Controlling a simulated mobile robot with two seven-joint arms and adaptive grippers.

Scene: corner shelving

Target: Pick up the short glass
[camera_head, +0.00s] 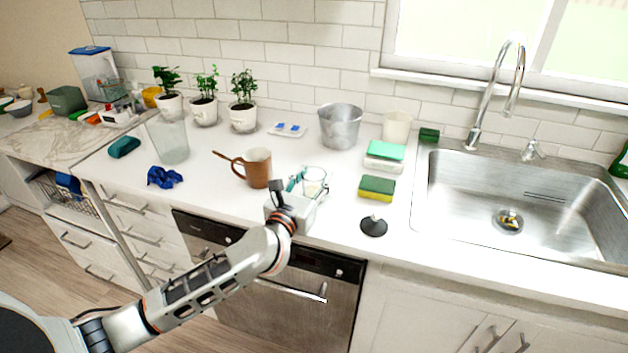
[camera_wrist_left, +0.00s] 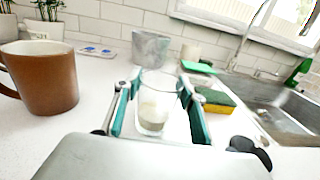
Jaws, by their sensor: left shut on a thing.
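The short glass (camera_head: 314,180) is a small clear tumbler with something whitish in its lower part. It stands upright at the middle of the white counter. My left gripper (camera_head: 307,182) reaches in from the front, with its teal-padded fingers on either side of the glass. In the left wrist view the glass (camera_wrist_left: 157,104) sits between the two fingers of the left gripper (camera_wrist_left: 158,100), which is shut on it. I cannot tell whether its base is lifted off the counter. My right gripper is in neither view.
A brown mug (camera_head: 258,168) stands just left of the glass. A yellow-green sponge (camera_head: 377,188) and a black stopper (camera_head: 373,226) lie to the right. A metal bucket (camera_head: 340,126) stands behind. A tall glass (camera_head: 168,140) stands farther left, and the sink (camera_head: 470,200) is at right.

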